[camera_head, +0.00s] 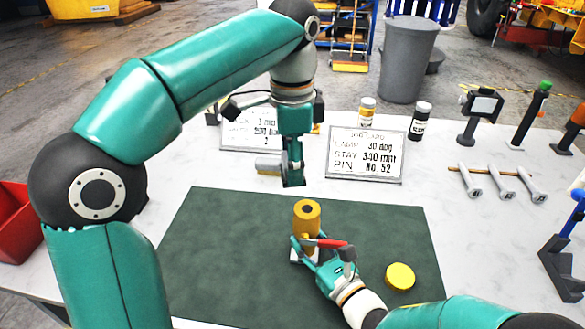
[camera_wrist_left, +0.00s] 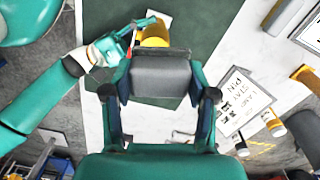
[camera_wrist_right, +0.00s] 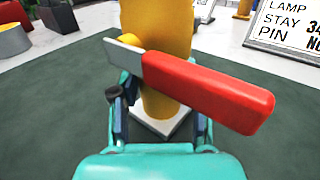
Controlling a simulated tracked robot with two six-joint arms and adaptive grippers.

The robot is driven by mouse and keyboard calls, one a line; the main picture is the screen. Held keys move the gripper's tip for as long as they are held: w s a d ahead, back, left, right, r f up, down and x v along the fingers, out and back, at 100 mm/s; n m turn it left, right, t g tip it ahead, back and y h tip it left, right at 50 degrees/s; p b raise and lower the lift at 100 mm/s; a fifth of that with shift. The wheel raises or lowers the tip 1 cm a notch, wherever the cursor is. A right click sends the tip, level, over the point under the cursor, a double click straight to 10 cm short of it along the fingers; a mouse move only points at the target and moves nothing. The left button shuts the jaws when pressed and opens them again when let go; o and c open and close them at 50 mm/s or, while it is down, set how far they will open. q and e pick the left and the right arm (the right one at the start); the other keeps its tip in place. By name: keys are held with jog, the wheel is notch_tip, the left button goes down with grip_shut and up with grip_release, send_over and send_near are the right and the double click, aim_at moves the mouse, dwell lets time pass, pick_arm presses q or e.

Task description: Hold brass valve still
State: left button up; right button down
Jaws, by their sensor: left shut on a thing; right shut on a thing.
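The brass valve (camera_head: 307,214) is an upright yellow cylinder with a dark hole in its top and a red-handled lever. It stands on a pale base on the green mat (camera_head: 222,235). My right gripper (camera_head: 308,252) is shut around its lower body; in the right wrist view, the yellow body (camera_wrist_right: 160,25) rises between the fingers with the red handle (camera_wrist_right: 205,90) across the front. My left gripper (camera_head: 292,178) is above and behind the valve, apart from it. In the left wrist view, it is shut on a dark grey block (camera_wrist_left: 160,78), which partly hides the valve (camera_wrist_left: 154,34).
A yellow disc (camera_head: 400,276) lies on the mat at right. A grey cylinder (camera_head: 268,164) lies behind the mat, near my left gripper. A sign (camera_head: 366,156), two jars and several bolts (camera_head: 500,186) stand or lie farther back. The mat's left half is clear.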

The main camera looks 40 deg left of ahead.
jog(key=shift+r, duration=0.1)
dwell(0.3)
jog(key=shift+c, duration=2.4)
grip_release()
jog(key=shift+d, duration=0.15)
jog(key=v, duration=1)
jog(key=shift+s+d, duration=0.1)
jog(key=shift+d, duration=0.2)
jog(key=shift+s+d, duration=0.25)
jog(key=shift+d, duration=0.25)
jog(key=shift+s, duration=0.15)
